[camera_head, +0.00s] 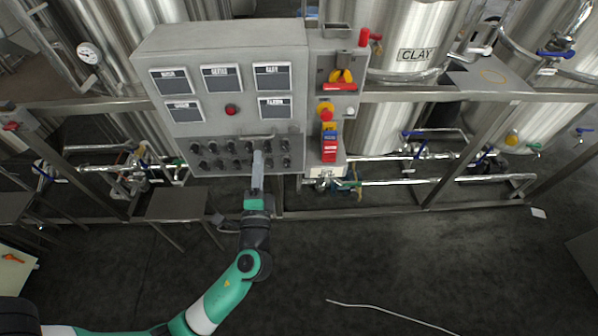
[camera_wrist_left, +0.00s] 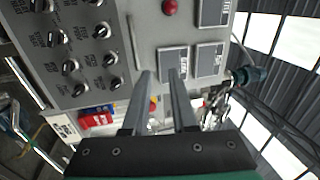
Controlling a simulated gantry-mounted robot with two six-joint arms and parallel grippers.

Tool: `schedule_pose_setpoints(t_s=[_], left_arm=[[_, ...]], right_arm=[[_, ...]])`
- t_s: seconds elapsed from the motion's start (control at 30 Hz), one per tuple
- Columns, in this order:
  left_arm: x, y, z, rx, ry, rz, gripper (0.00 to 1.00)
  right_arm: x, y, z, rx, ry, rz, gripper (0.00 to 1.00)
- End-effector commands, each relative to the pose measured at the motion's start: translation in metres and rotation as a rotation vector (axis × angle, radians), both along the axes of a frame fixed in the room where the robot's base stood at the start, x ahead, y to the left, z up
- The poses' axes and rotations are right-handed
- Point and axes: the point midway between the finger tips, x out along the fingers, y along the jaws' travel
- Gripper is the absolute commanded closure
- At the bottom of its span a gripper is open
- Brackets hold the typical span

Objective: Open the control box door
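The grey control box (camera_head: 236,45) stands at the upper left middle of the head view, its front door looking shut. The door carries labelled displays, a red button (camera_head: 231,109) and rows of black knobs. A thin metal handle (camera_head: 257,137) lies above the knobs; it also shows in the left wrist view (camera_wrist_left: 136,45). My left gripper (camera_head: 258,155) is in front of the door, just below the handle in the head view. In the left wrist view its two fingers (camera_wrist_left: 161,76) are apart with nothing between them. The handle appears beyond the left finger; contact cannot be told. My right gripper is not in view.
A narrow panel with a red-yellow switch (camera_head: 341,78) adjoins the box on the right. Steel tanks, including one labelled CLAY (camera_head: 414,55), and frame rails (camera_head: 470,96) surround it. A small metal platform (camera_head: 178,203) stands lower left. The floor in front is mostly clear.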

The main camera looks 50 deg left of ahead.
Motion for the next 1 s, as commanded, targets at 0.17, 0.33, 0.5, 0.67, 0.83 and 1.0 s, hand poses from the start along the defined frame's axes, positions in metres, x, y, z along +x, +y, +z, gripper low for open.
schedule_pose_setpoints(t_s=[0.17,0.33,0.5,0.67,0.83,1.0], left_arm=[[-0.011,0.004,-0.049,-0.005,0.033,0.013,0.74],[-0.010,0.006,-0.044,-0.006,0.030,0.014,0.74],[0.000,0.021,-0.040,-0.006,0.028,0.018,0.74],[0.020,0.050,-0.034,-0.006,0.027,0.018,0.74],[0.040,0.079,-0.027,-0.006,0.026,0.017,0.74],[0.053,0.095,-0.024,-0.006,0.028,0.015,0.74]], right_arm=[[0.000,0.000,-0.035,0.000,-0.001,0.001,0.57],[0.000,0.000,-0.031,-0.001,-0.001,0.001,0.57],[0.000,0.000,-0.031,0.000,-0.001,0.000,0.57],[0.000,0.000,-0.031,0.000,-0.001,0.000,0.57],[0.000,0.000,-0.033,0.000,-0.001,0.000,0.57],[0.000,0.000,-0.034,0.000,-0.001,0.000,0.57]])
